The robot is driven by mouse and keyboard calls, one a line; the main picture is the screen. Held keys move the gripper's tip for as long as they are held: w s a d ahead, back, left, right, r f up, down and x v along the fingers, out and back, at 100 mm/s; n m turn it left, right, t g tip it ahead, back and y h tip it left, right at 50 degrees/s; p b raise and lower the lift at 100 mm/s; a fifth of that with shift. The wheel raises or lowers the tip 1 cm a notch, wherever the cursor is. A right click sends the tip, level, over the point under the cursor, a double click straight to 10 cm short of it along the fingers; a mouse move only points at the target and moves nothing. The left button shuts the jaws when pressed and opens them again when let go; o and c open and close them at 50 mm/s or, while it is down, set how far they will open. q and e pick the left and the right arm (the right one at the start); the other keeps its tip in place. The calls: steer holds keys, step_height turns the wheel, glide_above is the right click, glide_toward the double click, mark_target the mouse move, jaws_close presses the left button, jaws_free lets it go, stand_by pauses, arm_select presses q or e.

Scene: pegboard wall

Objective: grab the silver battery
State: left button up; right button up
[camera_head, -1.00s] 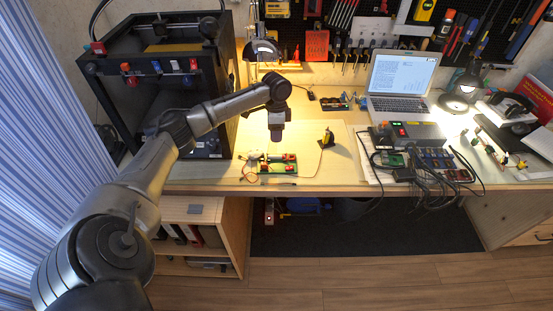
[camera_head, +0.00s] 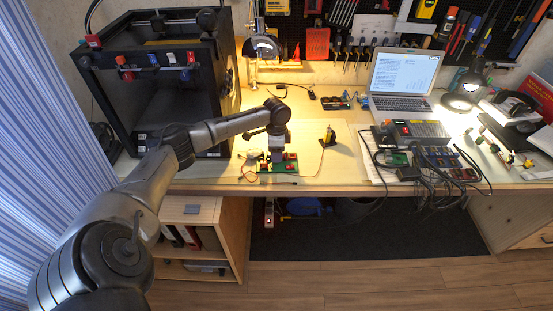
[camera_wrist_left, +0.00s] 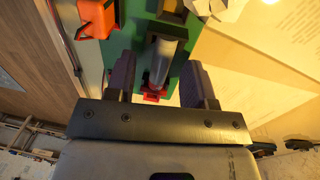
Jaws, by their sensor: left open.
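The silver battery (camera_wrist_left: 162,62) shows in the left wrist view as a grey cylinder on a green board (camera_wrist_left: 118,50). A red piece (camera_wrist_left: 155,93) sits at its near end. My left gripper (camera_wrist_left: 160,78) is open, with one dark finger on each side of the battery and visible gaps between. I cannot tell how far the fingertips reach down beside it. In the head view, my left gripper (camera_head: 277,156) is pointed down over the green board (camera_head: 265,169), hiding the battery there. My right gripper is not in view.
An orange-red block (camera_wrist_left: 96,18) stands on the board left of the fingers. A small yellow-and-black item (camera_head: 328,137) with a wire stands right of the board. A black open-frame machine (camera_head: 165,85) is at the left. Cables and a laptop (camera_head: 402,75) lie further right.

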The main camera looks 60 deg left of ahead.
arm_select(q)
steer(key=shift+f, duration=0.15)
jaws_close()
stand_by(0.4)
